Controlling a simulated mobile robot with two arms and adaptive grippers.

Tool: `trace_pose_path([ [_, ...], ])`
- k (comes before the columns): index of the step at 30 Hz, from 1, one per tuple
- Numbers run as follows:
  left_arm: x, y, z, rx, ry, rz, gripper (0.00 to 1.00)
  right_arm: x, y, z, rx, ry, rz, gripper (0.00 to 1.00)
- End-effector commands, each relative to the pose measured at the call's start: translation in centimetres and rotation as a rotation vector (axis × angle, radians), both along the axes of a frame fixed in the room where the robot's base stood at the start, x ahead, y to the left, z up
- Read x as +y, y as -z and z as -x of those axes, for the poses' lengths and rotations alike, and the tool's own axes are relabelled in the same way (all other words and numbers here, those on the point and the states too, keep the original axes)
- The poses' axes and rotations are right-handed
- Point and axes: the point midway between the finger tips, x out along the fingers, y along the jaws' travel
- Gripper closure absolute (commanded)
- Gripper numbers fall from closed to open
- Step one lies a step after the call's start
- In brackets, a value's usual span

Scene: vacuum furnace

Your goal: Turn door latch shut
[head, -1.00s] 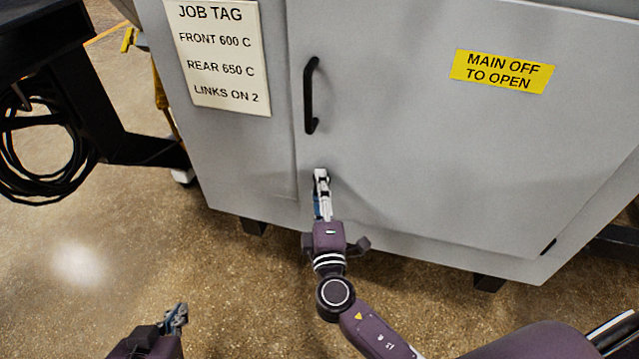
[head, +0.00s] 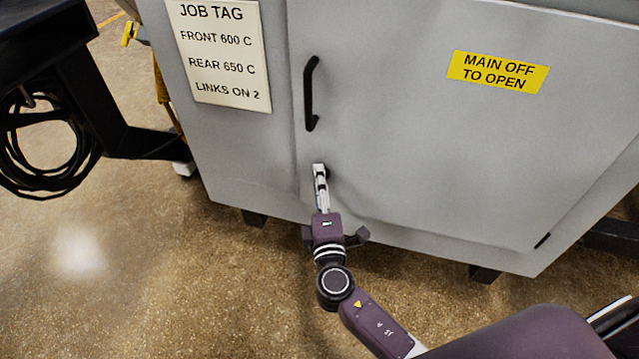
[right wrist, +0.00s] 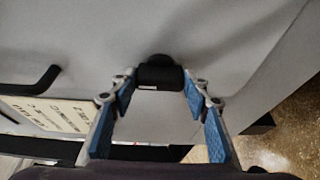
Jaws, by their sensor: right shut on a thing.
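The grey cabinet door (head: 420,130) sits flush in its frame as far as I can see. The black door latch (right wrist: 160,72) is a small knob low on the door near its left edge; in the head view my gripper mostly hides it. My right gripper (head: 319,172) reaches up to it from below. In the right wrist view the fingers of my right gripper (right wrist: 160,80) are on both sides of the latch, shut on it. I cannot tell the latch's exact angle. My left gripper is not in view.
A black bar handle (head: 310,94) stands out from the door above the latch. A job tag (head: 218,55) is left of the door, and a yellow sign (head: 497,72) is on it. A black frame with coiled cable (head: 40,140) stands at the left. The floor below is clear.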

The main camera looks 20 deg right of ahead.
Motion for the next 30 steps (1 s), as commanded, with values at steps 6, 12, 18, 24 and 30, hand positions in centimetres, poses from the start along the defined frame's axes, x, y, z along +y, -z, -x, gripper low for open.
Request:
trace_pose_path([
  [6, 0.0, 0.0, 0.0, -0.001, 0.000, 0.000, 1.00, 0.0, 0.1, 0.0, 0.002, 0.000, 0.004, 0.46],
  [12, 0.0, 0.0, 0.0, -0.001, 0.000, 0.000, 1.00, 0.0, 0.0, 0.0, 0.001, 0.000, 0.003, 0.39],
  [18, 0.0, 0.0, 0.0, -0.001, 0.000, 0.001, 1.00, 0.1, 0.1, 0.3, 0.001, 0.000, 0.002, 0.39],
  [24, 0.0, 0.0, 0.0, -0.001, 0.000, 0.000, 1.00, 0.6, 0.2, 3.2, 0.004, 0.000, 0.002, 0.39],
  [30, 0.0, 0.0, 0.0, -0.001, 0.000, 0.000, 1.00, 1.5, 0.1, 7.5, 0.005, -0.002, 0.002, 0.39],
])
